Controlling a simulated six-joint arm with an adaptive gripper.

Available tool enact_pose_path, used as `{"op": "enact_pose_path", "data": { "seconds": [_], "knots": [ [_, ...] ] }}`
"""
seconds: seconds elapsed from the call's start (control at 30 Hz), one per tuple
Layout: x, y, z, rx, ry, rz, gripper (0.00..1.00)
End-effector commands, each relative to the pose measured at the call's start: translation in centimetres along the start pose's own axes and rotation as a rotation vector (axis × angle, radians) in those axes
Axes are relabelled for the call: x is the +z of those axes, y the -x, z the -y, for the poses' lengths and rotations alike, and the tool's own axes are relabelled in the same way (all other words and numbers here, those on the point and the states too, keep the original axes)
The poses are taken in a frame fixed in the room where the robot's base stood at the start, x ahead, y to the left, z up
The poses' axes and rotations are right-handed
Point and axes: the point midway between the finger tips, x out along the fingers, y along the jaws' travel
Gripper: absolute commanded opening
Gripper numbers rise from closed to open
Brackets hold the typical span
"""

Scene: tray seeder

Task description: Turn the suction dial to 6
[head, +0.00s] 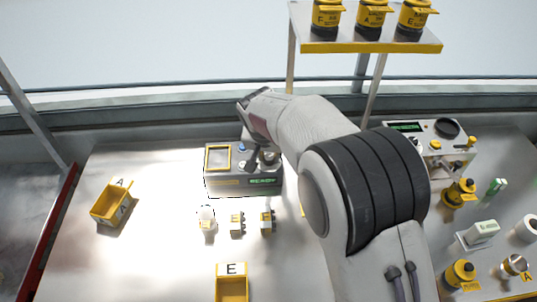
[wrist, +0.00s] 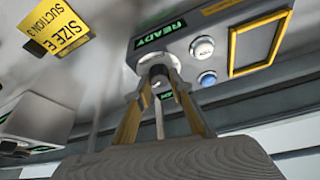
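The suction dial is a pale round knob (wrist: 158,62) on the front of the seeder unit (wrist: 220,28), below the green READY display in the wrist view. My gripper (wrist: 160,78) points at it, its two yellowish fingers coming in on either side with a gap between their tips. The tips overlap the knob in this view; whether they press on it I cannot tell. Any dial scale or pointer setting is hidden or too small to read. In the head view, the seeder unit (head: 218,183) is partly covered by my arm, which also hides most of my gripper.
A yellow card (wrist: 55,27) reads "SIZE E, SUCTION 3". Yellow bins (head: 110,206) (head: 232,287) and small parts stand on the table. A shelf (head: 370,47) holds jars; another instrument (head: 425,140) is right.

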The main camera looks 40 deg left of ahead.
Motion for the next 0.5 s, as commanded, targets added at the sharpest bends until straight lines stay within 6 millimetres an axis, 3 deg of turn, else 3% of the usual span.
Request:
{"op": "enact_pose_path", "data": {
  "seconds": [0.5],
  "knots": [
    [0.08,-0.09,0.08,0.033,-0.077,0.004,0.0]
  ]
}}
